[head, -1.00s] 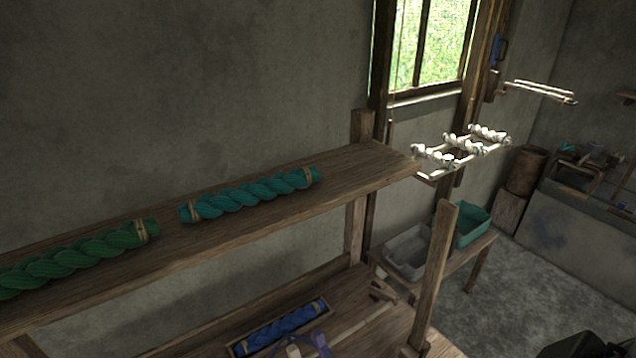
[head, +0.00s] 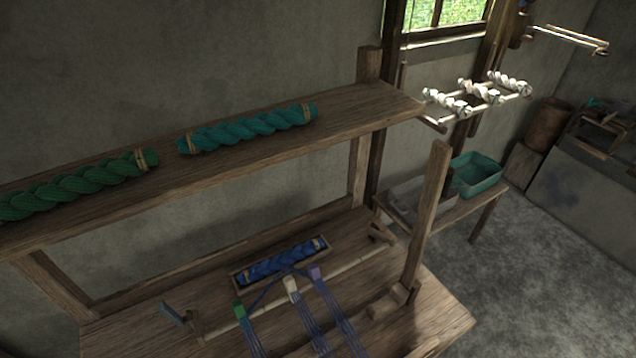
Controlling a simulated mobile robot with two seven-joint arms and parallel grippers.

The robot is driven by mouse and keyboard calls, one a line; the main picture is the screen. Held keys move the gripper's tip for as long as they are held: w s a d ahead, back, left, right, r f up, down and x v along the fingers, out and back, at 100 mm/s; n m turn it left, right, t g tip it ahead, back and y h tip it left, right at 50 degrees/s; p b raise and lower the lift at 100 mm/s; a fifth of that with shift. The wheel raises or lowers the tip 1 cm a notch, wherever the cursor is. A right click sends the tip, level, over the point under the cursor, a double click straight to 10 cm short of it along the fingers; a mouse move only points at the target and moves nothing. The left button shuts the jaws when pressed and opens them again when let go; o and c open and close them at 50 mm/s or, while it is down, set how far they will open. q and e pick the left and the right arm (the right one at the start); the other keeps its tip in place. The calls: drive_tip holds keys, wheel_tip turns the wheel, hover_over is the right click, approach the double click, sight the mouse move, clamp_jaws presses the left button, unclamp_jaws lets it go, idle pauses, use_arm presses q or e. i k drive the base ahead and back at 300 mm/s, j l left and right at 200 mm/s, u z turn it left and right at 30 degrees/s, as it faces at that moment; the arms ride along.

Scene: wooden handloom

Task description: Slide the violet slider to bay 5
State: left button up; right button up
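The violet slider (head: 314,273) sits on a pale rod (head: 350,262) that runs across the wooden loom bed. It is the rightmost of three sliders, with bluish threads running down from it. A cream slider (head: 291,287) is just to its left, and a green slider (head: 239,310) is farther left. The bays and their numbers cannot be made out in this view. Neither of my grippers is in view.
A tray with a blue yarn twist (head: 280,262) lies just behind the rod. An upright wooden post (head: 427,215) stands to the right. A shelf (head: 350,112) with teal (head: 250,130) and green (head: 80,184) twists spans above. The rod is clear right of the violet slider.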

sight(313, 269)
drive_tip(key=i, duration=0.4)
drive_tip(key=l+u, duration=0.2)
drive_tip(key=l, duration=0.3)
drive_tip(key=l+u, duration=0.2)
drive_tip(key=l, duration=0.3)
drive_tip(key=l+u, duration=0.15)
drive_tip(key=l, duration=0.3)
drive_tip(key=k+l+u, duration=0.2)
drive_tip(key=l, duration=0.3)
drive_tip(key=l+u, duration=0.2)
drive_tip(key=l, duration=0.3)
drive_tip(key=k+l+u, duration=0.2)
drive_tip(key=l, duration=0.25)
drive_tip(key=k+l+u, duration=0.15)
drive_tip(key=l, duration=0.3)
drive_tip(key=k+l+u, duration=0.2)
drive_tip(key=l, duration=0.2)
drive_tip(key=i, duration=0.05)
